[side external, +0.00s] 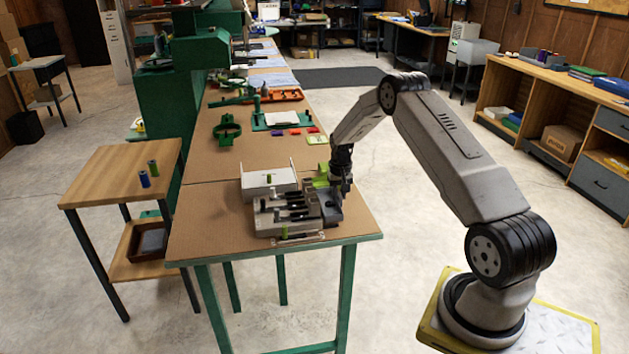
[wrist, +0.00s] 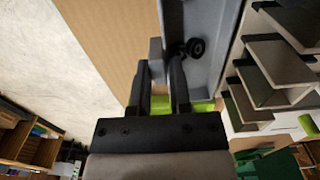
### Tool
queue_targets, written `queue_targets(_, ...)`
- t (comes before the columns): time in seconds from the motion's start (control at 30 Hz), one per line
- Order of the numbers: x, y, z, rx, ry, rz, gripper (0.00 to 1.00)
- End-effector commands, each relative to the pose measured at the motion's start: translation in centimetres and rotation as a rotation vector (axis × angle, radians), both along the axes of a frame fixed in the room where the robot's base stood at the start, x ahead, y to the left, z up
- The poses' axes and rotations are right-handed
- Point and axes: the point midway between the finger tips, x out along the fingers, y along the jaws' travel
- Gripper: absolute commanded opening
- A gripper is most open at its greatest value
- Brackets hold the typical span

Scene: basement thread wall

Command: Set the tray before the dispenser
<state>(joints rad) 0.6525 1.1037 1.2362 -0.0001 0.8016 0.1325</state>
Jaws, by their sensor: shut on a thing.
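The grey tray (side external: 330,212) is at the right side of the dispenser, close to the table's right edge. In the wrist view, it appears as a grey trough (wrist: 211,40) with a small dark round part inside. My gripper (side external: 340,200) comes down from above, at the tray's right side. Its two dark fingers (wrist: 158,75) are shut on a small grey tab at the tray's edge. The grey dispenser (side external: 280,222) has several slots with dark parts and stands beside the tray. Its stepped plates (wrist: 280,60) show at the right in the wrist view. The tray's underside is hidden.
A white box (side external: 268,186) with a lime spool stands behind the dispenser. Lime pieces (side external: 320,181) lie behind the tray. The brown tabletop (side external: 205,235) is clear left of the dispenser. A wooden side table (side external: 120,176) with two spools stands to the left.

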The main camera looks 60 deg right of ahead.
Motion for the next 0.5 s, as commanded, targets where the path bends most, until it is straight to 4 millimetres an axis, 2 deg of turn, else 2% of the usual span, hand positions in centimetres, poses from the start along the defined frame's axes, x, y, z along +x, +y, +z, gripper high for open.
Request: queue_targets(0.5,0.0,0.0,2.3,-0.001,-0.001,0.0,0.0)
